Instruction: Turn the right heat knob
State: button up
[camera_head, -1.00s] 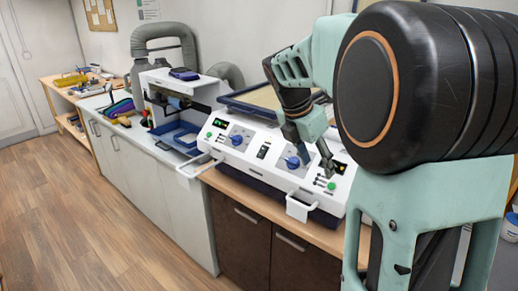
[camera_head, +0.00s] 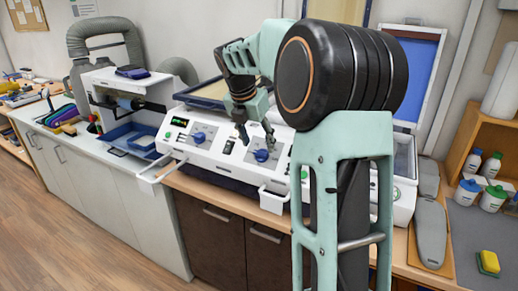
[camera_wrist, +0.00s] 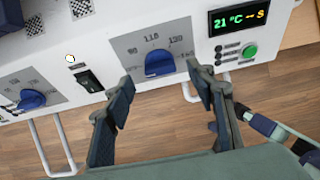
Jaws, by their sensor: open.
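The right heat knob (camera_head: 262,155) is blue and sits on the white front panel of the forming machine (camera_head: 228,168). In the wrist view the knob (camera_wrist: 158,64) lies ahead of my gripper (camera_wrist: 161,80), on a grey plate with a temperature scale. My gripper (camera_head: 256,136) is open and empty, one finger on each side of the knob as seen from the wrist. I cannot tell whether a finger touches it. The left knob (camera_head: 198,137) is also blue; it shows at the left of the wrist view (camera_wrist: 30,99). The display (camera_wrist: 240,18) reads 21 °C.
A black rocker switch (camera_wrist: 89,81) lies left of the right knob, and a green button (camera_wrist: 249,52) lies right. White handles (camera_head: 274,198) stick out from the machine's front. Grey insole-shaped pieces (camera_head: 431,232) lie at the right. The floor in front is clear.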

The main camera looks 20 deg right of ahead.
aim_at(260, 151)
jog(key=shift+x, duration=1.8)
jog(key=c, duration=1.2)
jog(key=shift+o, duration=0.2)
